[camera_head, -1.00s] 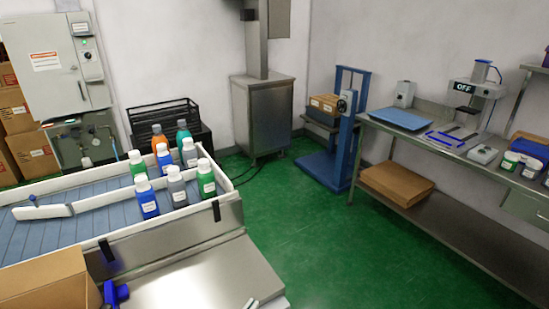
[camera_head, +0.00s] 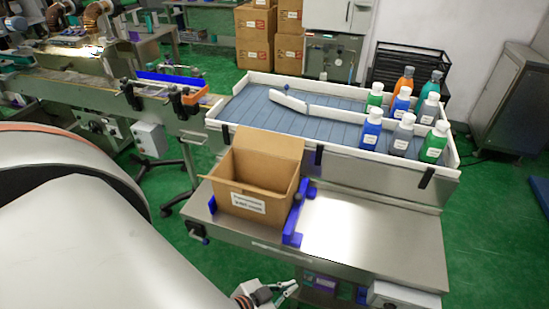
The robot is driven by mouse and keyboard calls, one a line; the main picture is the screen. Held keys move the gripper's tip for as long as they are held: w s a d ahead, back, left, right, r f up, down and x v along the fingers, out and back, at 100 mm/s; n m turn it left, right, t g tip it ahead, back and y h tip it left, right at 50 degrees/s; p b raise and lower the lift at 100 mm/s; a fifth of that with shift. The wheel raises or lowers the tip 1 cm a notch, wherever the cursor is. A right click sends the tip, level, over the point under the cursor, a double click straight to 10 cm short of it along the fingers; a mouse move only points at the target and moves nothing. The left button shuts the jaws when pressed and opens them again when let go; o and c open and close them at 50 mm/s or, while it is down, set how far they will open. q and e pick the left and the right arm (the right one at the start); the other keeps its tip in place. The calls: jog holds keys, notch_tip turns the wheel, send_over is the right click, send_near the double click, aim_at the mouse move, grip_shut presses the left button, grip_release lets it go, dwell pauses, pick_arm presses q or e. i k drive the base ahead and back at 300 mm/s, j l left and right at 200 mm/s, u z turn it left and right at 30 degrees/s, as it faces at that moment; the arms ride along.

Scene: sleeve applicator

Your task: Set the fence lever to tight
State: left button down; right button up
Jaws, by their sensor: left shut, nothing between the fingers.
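A blue fence (camera_head: 296,222) stands on the steel table, along the right side of an open cardboard carton (camera_head: 252,187). A small dark-blue part (camera_head: 311,192) sticks up at its far end. I cannot tell whether this is the lever, or how the lever is set. My left gripper (camera_head: 291,287) is low in front of the table's front edge, shut and empty, apart from the fence. My right gripper is not in view.
The steel table (camera_head: 370,235) is bare right of the fence. Behind it, a walled tray (camera_head: 260,110) holds several capped bottles at its right end. A conveyor (camera_head: 75,90) runs at the left. My own arm fills the lower left.

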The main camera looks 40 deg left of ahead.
aim_at(205, 241)
jog(key=u, duration=2)
jog(key=i+j+z, duration=0.15)
jog(key=i+j, duration=0.05)
jog(key=i, duration=0.1)
